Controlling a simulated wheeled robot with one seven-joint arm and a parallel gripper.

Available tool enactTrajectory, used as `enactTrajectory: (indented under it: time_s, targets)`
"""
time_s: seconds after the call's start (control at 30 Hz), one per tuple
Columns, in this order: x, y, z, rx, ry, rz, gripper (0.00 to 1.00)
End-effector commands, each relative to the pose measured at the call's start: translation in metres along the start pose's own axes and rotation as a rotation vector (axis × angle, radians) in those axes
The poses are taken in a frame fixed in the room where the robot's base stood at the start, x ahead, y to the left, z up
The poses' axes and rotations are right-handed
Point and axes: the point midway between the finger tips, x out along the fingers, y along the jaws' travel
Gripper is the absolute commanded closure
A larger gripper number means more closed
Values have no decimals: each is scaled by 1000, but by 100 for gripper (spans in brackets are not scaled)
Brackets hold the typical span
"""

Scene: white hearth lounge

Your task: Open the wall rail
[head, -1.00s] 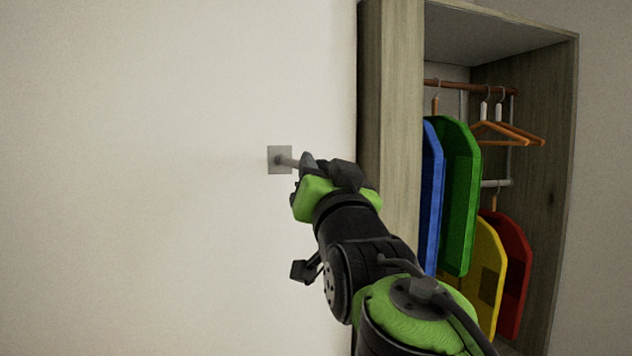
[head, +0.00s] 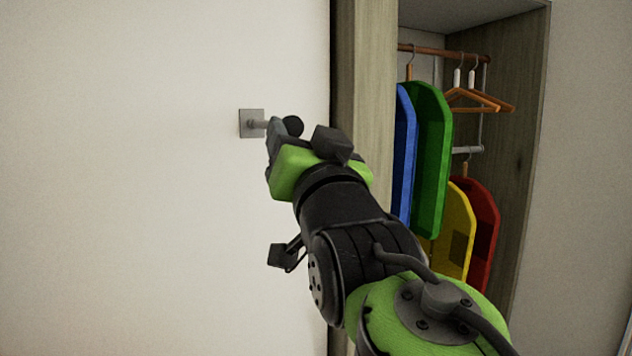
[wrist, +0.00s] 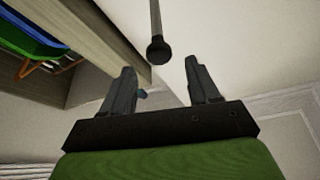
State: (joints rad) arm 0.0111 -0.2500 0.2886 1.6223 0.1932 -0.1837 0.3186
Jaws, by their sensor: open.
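The wall rail is an open wood-grain cabinet (head: 364,110) at the right in the head view, with a red-brown hanging rod (head: 443,53) inside. A large flat white panel (head: 120,200) lies left of the cabinet's side. On it is a square grey plate (head: 245,131) with a short stem ending in a black knob (head: 293,126). The wrist view shows the knob (wrist: 159,51) on its thin stem. My gripper (head: 273,145) is open and empty beside the stem. In the wrist view, my gripper (wrist: 161,74) has its fingers apart, with the knob beyond and between their tips.
Blue, green (head: 430,150), yellow (head: 457,235) and red (head: 484,220) garment-like pieces hang in the cabinet. Empty orange hangers (head: 478,98) hang at the right. The space in front of the white panel at left is clear.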

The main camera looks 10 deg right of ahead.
Motion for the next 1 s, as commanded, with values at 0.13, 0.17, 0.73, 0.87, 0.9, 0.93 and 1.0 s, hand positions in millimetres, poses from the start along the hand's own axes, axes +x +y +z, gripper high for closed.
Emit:
enactTrajectory:
  time_s: [0.13, 0.17, 0.73, 0.87, 0.9, 0.93, 1.0]
  targets:
    - [-46, 0, 3, -2, 4, -2, 40]
    - [-55, 0, 2, -1, 4, -2, 40]
    - [-105, 0, 0, 0, 2, 0, 40]
    - [-108, 12, 19, -23, -72, 35, 40]
    - [-112, 23, 36, -45, -140, 64, 40]
    - [-117, 33, 52, -62, -206, 90, 40]
    - [-138, 61, 96, -110, -393, 159, 40]
